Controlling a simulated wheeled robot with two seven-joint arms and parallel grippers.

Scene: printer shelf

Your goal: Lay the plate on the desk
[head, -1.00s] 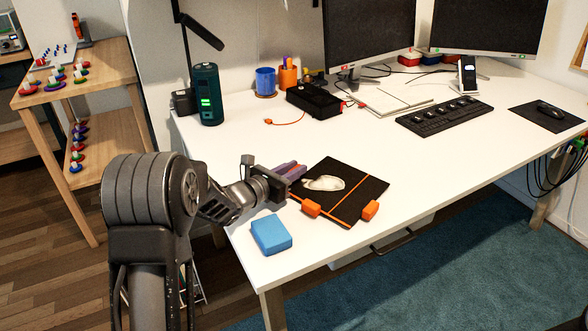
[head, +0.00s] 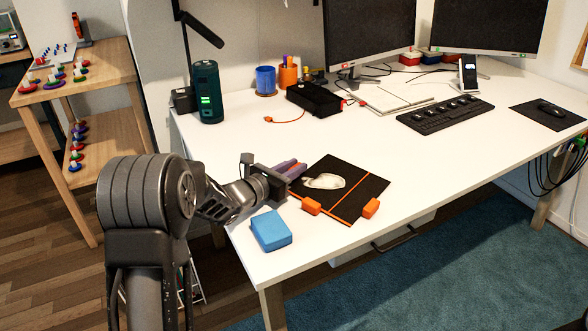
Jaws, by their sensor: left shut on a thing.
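The plate (head: 352,206) is a dark, square, flat sheet with an orange line across it and orange pieces at its near edge. A pale, rounded printed piece (head: 324,182) lies on it. The plate is over the near left part of the white desk (head: 400,148), lying flat or nearly flat. I cannot tell whether all of its underside touches the desk. My left gripper (head: 292,169) is at the plate's left edge, shut on it. The grip itself is partly hidden by the gripper's body. My right gripper is not in view.
A blue block (head: 271,230) lies near the desk's front left corner, close to my left arm. A dark green cylinder (head: 207,92), blue cup (head: 265,80), black box (head: 314,98) and keyboard (head: 445,115) stand farther back. The desk is clear right of the plate.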

